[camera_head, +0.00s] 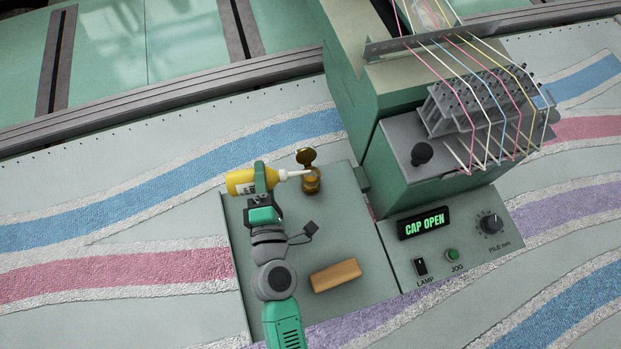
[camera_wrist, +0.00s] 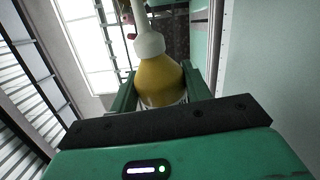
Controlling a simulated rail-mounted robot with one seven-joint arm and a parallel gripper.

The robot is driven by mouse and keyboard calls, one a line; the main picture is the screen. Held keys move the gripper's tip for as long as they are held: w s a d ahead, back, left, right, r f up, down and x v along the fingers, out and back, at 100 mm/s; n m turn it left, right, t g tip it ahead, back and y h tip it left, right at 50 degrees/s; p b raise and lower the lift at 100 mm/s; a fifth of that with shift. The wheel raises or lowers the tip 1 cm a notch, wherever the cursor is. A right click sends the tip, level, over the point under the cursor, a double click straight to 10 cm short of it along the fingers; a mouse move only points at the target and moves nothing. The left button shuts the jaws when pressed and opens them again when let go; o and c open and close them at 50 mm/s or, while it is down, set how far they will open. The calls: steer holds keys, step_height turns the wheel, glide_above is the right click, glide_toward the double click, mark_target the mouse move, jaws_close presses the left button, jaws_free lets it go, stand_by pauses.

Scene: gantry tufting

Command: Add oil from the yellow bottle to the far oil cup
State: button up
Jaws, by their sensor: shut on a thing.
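The yellow bottle (camera_head: 240,182) is held by my gripper (camera_head: 261,178) and lies tilted to about horizontal, its white nozzle pointing right. In the wrist view the yellow bottle (camera_wrist: 160,82) sits between the green fingers of my gripper (camera_wrist: 160,92). A brass oil cup (camera_head: 311,184) stands on the grey plate, with its round lid (camera_head: 306,156) open. The nozzle tip is at or just over the cup's mouth; I cannot tell whether they touch. Only one oil cup shows. No oil stream can be made out.
A tan block (camera_head: 335,275) lies on the grey plate (camera_head: 338,219). The green tufting head (camera_head: 346,95) with needles and coloured yarns stands to the right. Its panel display (camera_head: 423,222) reads "CAP OPEN", with a lamp switch, jog button and pile knob. Striped carpet surrounds the plate.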

steer(key=shift+f, duration=0.35)
stand_by(0.3)
steer(key=shift+r+m+p, duration=0.4)
steer(key=shift+r+m, duration=0.1)
steer(key=shift+r, duration=0.25)
steer(key=shift+d+r+m+p, duration=0.1)
steer(key=shift+r+m+p, duration=0.9)
steer(key=shift+m, duration=0.4)
step_height(320, 180, down, 3)
steer(key=n+b, duration=0.2)
steer(key=shift+n+b, duration=0.4)
steer(key=shift+f+n, duration=0.2)
steer(key=shift+n, duration=0.3)
